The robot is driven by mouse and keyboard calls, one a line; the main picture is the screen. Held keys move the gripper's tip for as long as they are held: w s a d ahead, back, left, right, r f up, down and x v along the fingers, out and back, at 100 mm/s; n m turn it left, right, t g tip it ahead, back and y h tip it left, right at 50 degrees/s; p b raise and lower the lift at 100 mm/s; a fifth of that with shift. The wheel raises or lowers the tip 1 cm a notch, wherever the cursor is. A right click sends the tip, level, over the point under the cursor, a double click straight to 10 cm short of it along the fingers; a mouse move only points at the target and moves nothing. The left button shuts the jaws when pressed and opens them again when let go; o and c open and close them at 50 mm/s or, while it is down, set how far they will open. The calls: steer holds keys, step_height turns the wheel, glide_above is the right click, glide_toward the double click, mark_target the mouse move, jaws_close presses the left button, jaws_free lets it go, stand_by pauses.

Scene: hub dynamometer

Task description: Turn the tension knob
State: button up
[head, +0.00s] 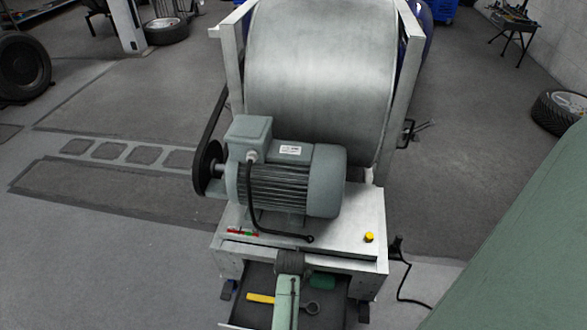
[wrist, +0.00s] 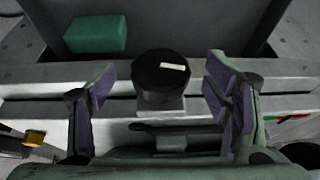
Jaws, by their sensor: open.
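The tension knob (wrist: 158,84) is a short black cylinder with a white mark on its top. It stands upright at the middle of the wrist view. My gripper (wrist: 160,68) is open, with one purple-padded finger on each side of the knob in the picture. Gaps show between both pads and the knob; the depth between them is hard to judge. In the head view, the end of my arm is over the front edge of the grey machine base (head: 338,222). The knob cannot be made out clearly there.
An open drawer (head: 345,308) below holds a green block (head: 322,282), a yellow-handled tool (head: 260,298) and a ring-ended tool (head: 312,309). A yellow button (head: 369,237) is on the base. A motor (head: 290,185) and a large drum (head: 320,75) stand behind.

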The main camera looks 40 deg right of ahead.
steer(key=shift+x, duration=1.6)
steer(key=c, duration=1.2)
steer(key=shift+t, duration=0.3)
